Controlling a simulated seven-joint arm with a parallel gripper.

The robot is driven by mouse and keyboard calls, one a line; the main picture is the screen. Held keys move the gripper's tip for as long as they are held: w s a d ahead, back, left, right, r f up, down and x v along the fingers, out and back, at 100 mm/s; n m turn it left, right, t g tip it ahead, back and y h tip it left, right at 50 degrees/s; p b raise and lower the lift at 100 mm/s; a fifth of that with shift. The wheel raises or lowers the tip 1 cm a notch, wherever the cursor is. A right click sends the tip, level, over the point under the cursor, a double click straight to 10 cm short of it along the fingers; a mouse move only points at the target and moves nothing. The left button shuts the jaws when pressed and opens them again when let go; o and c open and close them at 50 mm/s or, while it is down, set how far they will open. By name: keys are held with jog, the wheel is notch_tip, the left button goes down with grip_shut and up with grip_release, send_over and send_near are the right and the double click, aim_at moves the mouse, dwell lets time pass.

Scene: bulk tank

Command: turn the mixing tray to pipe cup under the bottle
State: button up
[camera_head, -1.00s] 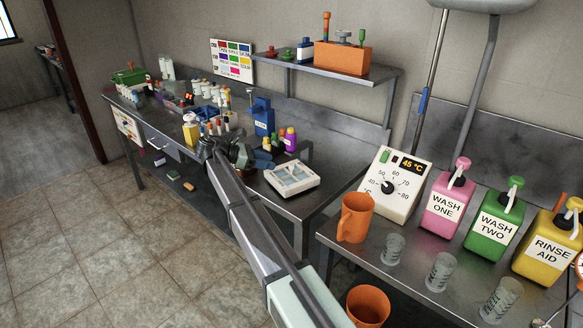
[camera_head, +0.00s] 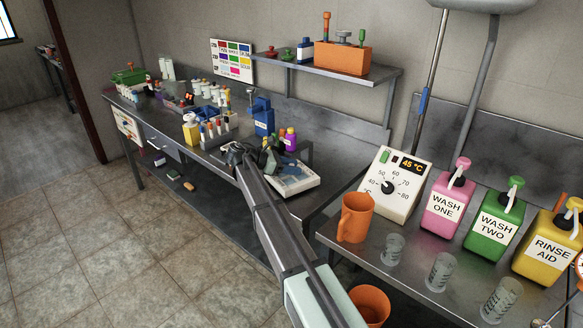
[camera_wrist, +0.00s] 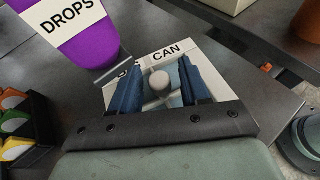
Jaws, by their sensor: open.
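The mixing tray, a white square tray with compartments, lies on the bench in the head view (camera_head: 298,186). The arm covers part of it. In the wrist view its white top (camera_wrist: 117,96) shows lettering that reads "CAN", and a round grey knob (camera_wrist: 158,84) stands on it. My gripper (camera_wrist: 157,66) is open, with one blue finger on each side of the knob; I cannot tell whether they touch it. In the head view my gripper (camera_head: 270,158) is over the tray's left part. A purple bottle (camera_wrist: 80,45) marked "DROPS" stands beside the tray, also in the head view (camera_head: 290,140).
A blue container (camera_head: 263,117) stands behind my gripper. A rack of coloured-topped bottles (camera_head: 217,130) is to its left. An orange jug (camera_head: 355,217) and a temperature dial box (camera_head: 395,186) stand on the nearer bench at right.

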jog(key=shift+c, duration=0.2)
grip_shut()
jog(key=shift+w, duration=0.1)
jog(key=shift+w+m+g, duration=0.1)
jog(key=shift+m+g, duration=0.6)
jog(key=shift+g, duration=0.1)
jog(key=shift+s+m+g, duration=0.2)
jog(key=shift+m+g, duration=0.6)
jog(key=shift+g, duration=0.2)
jog(key=shift+o, duration=0.2)
grip_release()
